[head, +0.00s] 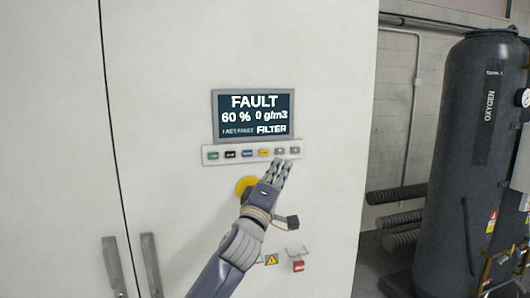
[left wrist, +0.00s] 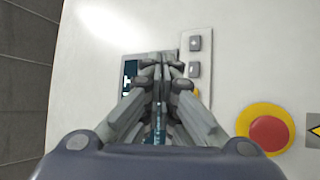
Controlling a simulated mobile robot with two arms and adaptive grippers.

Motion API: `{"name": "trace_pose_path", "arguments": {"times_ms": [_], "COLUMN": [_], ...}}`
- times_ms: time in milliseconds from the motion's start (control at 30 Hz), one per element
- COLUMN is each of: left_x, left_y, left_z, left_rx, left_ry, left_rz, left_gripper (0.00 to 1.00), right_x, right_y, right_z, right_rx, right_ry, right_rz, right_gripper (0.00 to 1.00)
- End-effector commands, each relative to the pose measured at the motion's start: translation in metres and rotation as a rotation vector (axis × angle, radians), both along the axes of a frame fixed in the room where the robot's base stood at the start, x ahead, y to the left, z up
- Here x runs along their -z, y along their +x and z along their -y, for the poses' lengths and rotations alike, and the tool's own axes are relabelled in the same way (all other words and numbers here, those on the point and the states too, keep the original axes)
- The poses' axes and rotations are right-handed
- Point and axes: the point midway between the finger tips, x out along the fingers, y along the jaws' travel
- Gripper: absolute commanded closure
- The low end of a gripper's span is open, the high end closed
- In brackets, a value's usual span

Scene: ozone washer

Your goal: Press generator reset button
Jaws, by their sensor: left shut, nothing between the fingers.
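The white generator cabinet (head: 170,90) carries a screen (head: 253,114) reading FAULT, 60 %, 0 g/m3 and FILTER. Below it is a strip (head: 208,155) with a row of small buttons: green (head: 213,155), black (head: 230,154), blue (head: 247,153), yellow (head: 263,152) and two grey ones (head: 279,151). Their labels are too small to read, so I cannot tell which is reset. My left gripper (head: 283,168) is shut and empty, fingertips just below the strip's right end. In the left wrist view, the fingers (left wrist: 160,68) cover part of the screen and strip; contact cannot be told.
A yellow-ringed round button (head: 244,186) sits below the strip, partly behind my gripper; its red centre (left wrist: 269,133) shows in the left wrist view. A red lock-like part (head: 298,266) is lower. Door handles (head: 151,262) are at left, a dark oxygen tank (head: 455,150) at right.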

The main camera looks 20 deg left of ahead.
Motion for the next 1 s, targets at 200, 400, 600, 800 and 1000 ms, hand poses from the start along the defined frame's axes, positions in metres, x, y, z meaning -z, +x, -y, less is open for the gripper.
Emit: {"name": "trace_pose_path", "arguments": {"times_ms": [200, 400, 600, 800, 1000], "left_x": [0.0, 0.001, 0.002, 0.002, 0.001], "left_y": [0.0, 0.009, 0.031, 0.054, 0.069], "left_z": [0.0, -0.006, -0.021, -0.037, -0.046], "left_rx": [-0.001, -0.002, -0.004, -0.002, -0.001], "left_ry": [0.001, 0.001, 0.002, 0.0, 0.0], "left_rz": [-0.001, 0.0, -0.001, -0.003, -0.002], "left_gripper": [1.0, 1.0, 1.0, 1.0, 1.0], "right_x": [0.0, 0.002, 0.006, 0.01, 0.013], "right_y": [0.0, 0.0, 0.0, 0.0, 0.0], "right_z": [0.0, 0.0, 0.0, 0.0, 0.0], "right_rx": [0.0, 0.0, 0.0, 0.0, 0.0], "right_ry": [0.0, 0.0, 0.0, 0.0, 0.0], "right_rz": [0.0, 0.0, 0.0, 0.0, 0.0], "right_gripper": [0.6, 0.6, 0.6, 0.6, 0.6]}}
